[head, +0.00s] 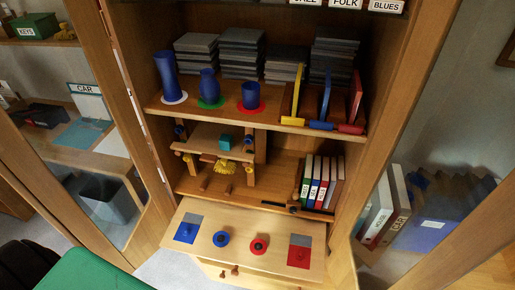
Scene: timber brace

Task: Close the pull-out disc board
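The pull-out disc board (240,222) is a light wooden panel that sticks out from the front of the cabinet, below the lowest visible shelf. On it lie a blue-and-grey square (187,229) at the left, a blue disc (221,239) and a red disc (259,247) in the middle, and a red-and-grey square (299,252) at the right. The discs have dark centres. Neither of my grippers is in view, and nothing touches the board.
Shelves above hold blue cylinders (208,84), grey stacks (242,53) and several binders (317,180). Glass-panelled doors stand open at left (88,130) and right (435,140). Small knobs (235,271) show below the board. A green surface (90,272) lies at the lower left.

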